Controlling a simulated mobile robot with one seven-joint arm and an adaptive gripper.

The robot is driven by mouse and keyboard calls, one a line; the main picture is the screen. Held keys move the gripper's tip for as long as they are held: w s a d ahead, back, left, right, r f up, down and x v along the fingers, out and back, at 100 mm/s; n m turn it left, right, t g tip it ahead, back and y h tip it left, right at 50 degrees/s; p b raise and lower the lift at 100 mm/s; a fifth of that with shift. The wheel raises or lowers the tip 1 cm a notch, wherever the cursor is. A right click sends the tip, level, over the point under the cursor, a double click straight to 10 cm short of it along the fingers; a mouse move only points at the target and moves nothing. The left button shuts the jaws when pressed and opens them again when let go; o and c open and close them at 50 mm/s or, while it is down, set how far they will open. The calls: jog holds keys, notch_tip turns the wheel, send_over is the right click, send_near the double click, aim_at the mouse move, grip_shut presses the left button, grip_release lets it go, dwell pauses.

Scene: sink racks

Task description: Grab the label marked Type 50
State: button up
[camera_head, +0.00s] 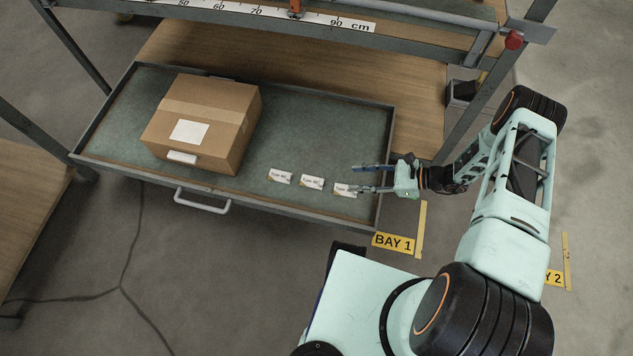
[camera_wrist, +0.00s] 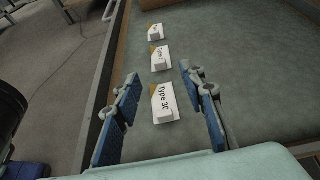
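Three small white labels lie in a row in the open drawer. The nearest label (camera_wrist: 165,103) reads as "Type 30" in the wrist view; it also shows in the head view (camera_head: 343,190), partly behind a finger. The middle label (camera_head: 312,182) and far label (camera_head: 280,176) also show in the wrist view, middle (camera_wrist: 160,58) and far (camera_wrist: 155,32), but their numbers are too small to read. My gripper (camera_head: 356,178) is open and empty at the drawer's right end. In the wrist view its blue-padded fingers (camera_wrist: 159,80) appear either side of the nearest label; contact is unclear.
A cardboard box (camera_head: 220,115) with a white sticker stands in the drawer's left half. The drawer (camera_head: 125,172) has low rims and a front handle (camera_head: 203,203). A rack beam with a ruler (camera_head: 225,10) runs above its back. The mat between box and labels is clear.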

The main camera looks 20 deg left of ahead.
aim_at(325, 185)
jog(key=f, duration=0.2)
jog(key=shift+s+a+f+m+y, duration=0.3)
jog(key=shift+a+f, duration=0.15)
jog(key=shift+a, duration=0.05)
jog(key=b+x, duration=0.3)
jog(key=x, duration=0.7)
jog(key=shift+a, duration=0.15)
jog(key=shift+c, duration=0.5)
jog(key=c, duration=0.5)
